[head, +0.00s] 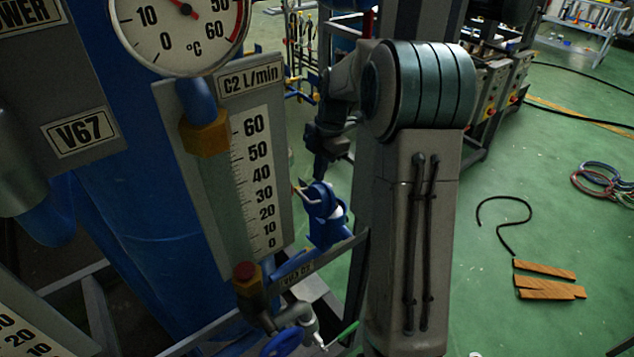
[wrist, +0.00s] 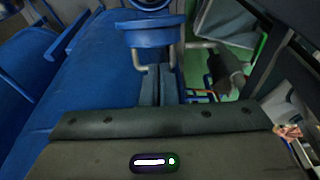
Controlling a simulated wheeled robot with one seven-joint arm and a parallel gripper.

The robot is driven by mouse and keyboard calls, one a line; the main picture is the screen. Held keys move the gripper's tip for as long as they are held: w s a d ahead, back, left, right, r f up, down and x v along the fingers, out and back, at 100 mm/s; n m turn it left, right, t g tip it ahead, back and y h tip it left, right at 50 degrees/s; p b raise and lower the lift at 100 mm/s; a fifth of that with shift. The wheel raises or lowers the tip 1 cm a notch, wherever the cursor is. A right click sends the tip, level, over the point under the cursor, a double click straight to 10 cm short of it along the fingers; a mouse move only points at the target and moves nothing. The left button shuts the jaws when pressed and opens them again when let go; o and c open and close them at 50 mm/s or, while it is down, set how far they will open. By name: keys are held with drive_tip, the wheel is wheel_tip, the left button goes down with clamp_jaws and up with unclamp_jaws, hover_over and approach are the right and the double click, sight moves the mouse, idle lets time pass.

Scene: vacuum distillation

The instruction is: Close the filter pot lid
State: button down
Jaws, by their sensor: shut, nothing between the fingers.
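A small blue fitting that looks like the filter pot (head: 326,234) stands right of the flow gauge in the head view. A blue ring-like part that may be its lid (head: 319,198) is raised at its top, and something white shows beside it. My gripper (head: 319,174) points down just above this part. In the wrist view, my gripper (wrist: 160,68) has its two fingers together and empty. Just beyond the fingertips is a blue rounded part (wrist: 150,36) with grey metal bars below it. I cannot tell whether the fingers touch it.
The C2 flow gauge (head: 240,170) and a large blue vessel (head: 140,200) stand close on the left. Green floor (head: 540,210) is open on the right, with a black hose (head: 500,222) and orange boards (head: 545,281).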

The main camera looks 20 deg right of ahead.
drive_tip(key=shift+d+r, duration=0.15)
drive_tip(key=shift+r, duration=0.5)
drive_tip(key=c, duration=1.5)
unclamp_jaws()
drive_tip(key=shift+r, duration=0.6)
drive_tip(key=m+t+h+p, duration=0.2)
drive_tip(key=m+h+p, duration=0.4)
drive_tip(key=m, duration=1.2)
approach(307, 200)
drive_tip(key=shift+y, duration=0.5)
drive_tip(key=x, duration=0.2)
drive_tip(key=p+x, duration=0.1)
drive_tip(key=x, duration=0.2)
drive_tip(key=d+p+x, duration=0.1)
drive_tip(key=x, duration=0.1)
drive_tip(key=shift+w+f, duration=0.1)
drive_tip(key=shift+f, duration=0.05)
clamp_jaws()
